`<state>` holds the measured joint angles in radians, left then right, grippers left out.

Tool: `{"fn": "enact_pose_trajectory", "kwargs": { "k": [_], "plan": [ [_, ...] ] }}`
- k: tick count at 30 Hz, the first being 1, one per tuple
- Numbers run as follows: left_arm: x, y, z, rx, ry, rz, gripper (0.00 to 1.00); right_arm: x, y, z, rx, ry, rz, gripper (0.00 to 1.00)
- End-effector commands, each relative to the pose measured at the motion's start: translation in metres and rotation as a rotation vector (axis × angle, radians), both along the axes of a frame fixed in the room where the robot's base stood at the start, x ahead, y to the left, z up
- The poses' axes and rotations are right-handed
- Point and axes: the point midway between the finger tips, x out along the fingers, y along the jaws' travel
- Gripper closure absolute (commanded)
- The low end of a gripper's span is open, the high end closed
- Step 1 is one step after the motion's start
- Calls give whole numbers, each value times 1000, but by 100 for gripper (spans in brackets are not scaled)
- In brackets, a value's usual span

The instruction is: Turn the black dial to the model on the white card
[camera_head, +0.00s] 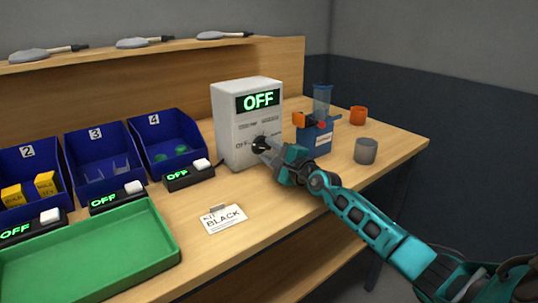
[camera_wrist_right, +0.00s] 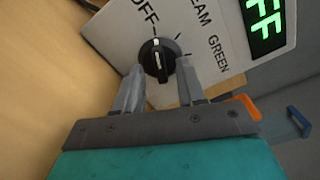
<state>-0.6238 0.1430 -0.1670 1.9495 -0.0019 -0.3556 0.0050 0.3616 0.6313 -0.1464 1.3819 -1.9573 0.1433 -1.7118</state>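The black dial (camera_head: 259,144) is on the front of a white box (camera_head: 232,131) whose display reads OFF in green. In the right wrist view the dial (camera_wrist_right: 157,60) has a white pointer line, which points toward the OFF label; CREAM (partly cut off) and GREEN labels also show. My right gripper (camera_head: 272,151) is at the dial; in the wrist view its two fingers (camera_wrist_right: 163,78) are apart, just short of the dial with nothing between them. The white card (camera_head: 223,218) lies on the table and reads KIT BLACK. My left gripper is not in view.
Blue bins (camera_head: 100,160) numbered 2, 3 and 4 stand left, with small OFF displays (camera_head: 188,175) before them. A green tray (camera_head: 95,250) is front left. A blue dispenser (camera_head: 314,138), grey cup (camera_head: 366,151) and orange cup (camera_head: 357,115) stand right of the box.

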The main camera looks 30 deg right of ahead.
Motion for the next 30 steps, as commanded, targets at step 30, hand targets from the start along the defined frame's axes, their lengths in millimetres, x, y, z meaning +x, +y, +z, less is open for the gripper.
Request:
{"fn": "enact_pose_trajectory", "kwargs": {
  "k": [30],
  "plan": [
    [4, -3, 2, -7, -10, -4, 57, 9, 1, 0, 0, 0, 0, 100]
  ]
}}
